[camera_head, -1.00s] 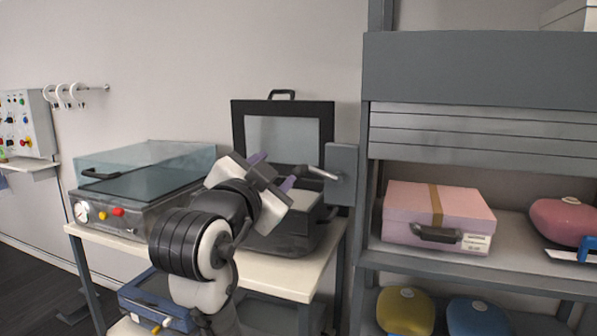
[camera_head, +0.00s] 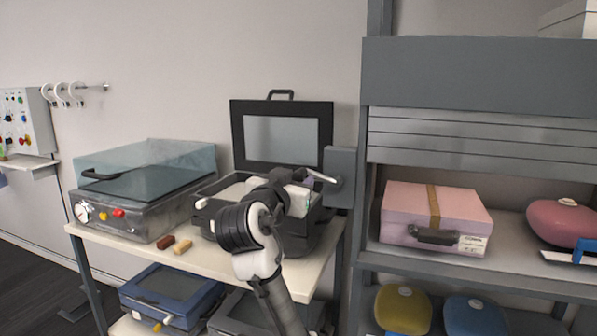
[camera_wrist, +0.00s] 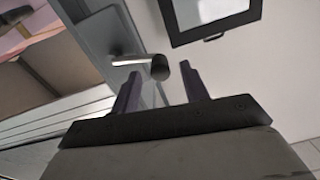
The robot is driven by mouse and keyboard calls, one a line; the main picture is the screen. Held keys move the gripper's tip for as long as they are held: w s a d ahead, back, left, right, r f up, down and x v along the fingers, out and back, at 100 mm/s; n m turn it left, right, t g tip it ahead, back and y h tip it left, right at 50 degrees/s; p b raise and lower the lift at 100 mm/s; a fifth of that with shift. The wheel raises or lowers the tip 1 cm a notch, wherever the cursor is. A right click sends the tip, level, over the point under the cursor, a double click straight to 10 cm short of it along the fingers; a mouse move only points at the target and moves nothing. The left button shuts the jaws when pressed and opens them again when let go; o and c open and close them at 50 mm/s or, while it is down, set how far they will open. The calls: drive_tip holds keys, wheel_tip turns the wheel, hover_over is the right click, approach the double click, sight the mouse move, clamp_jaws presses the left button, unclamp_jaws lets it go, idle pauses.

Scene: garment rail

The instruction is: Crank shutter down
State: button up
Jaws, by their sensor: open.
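The shutter (camera_head: 480,142) is a slatted grey panel, partly lowered under its housing above the shelf with the pink box. The crank (camera_head: 322,177) is a light metal arm on a grey box (camera_head: 340,163) at the left post of the shelf unit. In the wrist view the crank's arm (camera_wrist: 132,60) ends in a dark round knob (camera_wrist: 160,68). My gripper (camera_wrist: 160,82) is open and empty, its two purple fingers either side of the line to the knob. The knob appears just beyond the fingertips; contact cannot be told. In the head view my gripper (camera_head: 309,181) is beside the crank, partly hiding its end.
An open black case (camera_head: 282,140) stands on the table behind my arm. A machine with a clear lid (camera_head: 145,185) and two small blocks (camera_head: 174,245) are to its left. A pink box (camera_head: 436,212) sits on the shelf below the shutter.

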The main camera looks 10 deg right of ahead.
sight(296, 178)
drive_tip(key=shift+x, duration=1.7)
clamp_jaws()
